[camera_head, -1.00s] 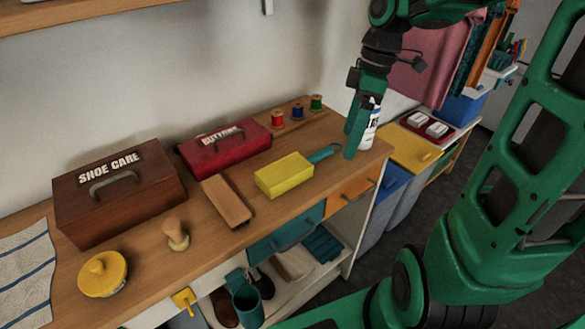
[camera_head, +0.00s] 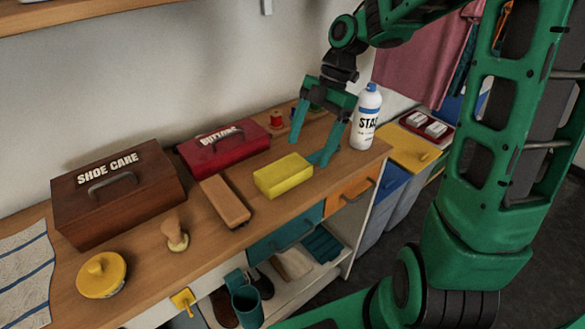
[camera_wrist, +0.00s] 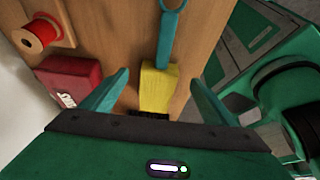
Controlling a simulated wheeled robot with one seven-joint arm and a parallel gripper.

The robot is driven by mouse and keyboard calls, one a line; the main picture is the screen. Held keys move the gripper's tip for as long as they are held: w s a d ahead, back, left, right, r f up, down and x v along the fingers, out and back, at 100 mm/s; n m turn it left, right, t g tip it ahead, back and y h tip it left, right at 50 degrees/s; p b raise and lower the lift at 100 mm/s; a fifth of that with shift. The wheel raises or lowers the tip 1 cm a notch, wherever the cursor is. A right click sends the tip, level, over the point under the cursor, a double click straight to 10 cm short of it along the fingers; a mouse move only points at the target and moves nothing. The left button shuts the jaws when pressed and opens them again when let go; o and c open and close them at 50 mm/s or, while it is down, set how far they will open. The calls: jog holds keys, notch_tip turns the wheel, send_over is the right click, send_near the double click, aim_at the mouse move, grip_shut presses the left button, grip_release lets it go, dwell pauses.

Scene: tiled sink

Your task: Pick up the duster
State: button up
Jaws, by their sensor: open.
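The duster, a yellow block (camera_head: 283,176) with a teal handle, lies on the wooden worktop. In the wrist view, its yellow head (camera_wrist: 158,88) is below and its looped teal handle (camera_wrist: 167,40) runs up the picture. My gripper (camera_head: 311,148) is open and empty above the handle end of the duster, pointing down. In the wrist view, my two teal fingers (camera_wrist: 160,77) stand apart, one on each side of the duster. No contact is visible. In the head view my gripper hides most of the handle.
A red buttons box (camera_head: 224,150) and thread spools (camera_head: 277,119) are behind and left. A brown brush (camera_head: 226,201) lies left of the duster. The worktop's front edge is near.

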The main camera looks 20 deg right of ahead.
aim_at(303, 158)
jog(key=shift+x, duration=2.35)
jog(key=shift+w, duration=0.15)
jog(key=c, duration=1.1)
jog(key=shift+c, duration=0.2)
jog(key=shift+r, duration=0.1)
jog(key=shift+r, duration=0.6)
notch_tip(303, 158, up, 3)
jog(key=shift+d+f, duration=0.1)
jog(key=s+a+r, duration=0.5)
jog(key=a+r, duration=0.2)
jog(key=a, duration=0.3)
jog(key=shift+s+a, duration=0.15)
jog(key=shift+s, duration=0.15)
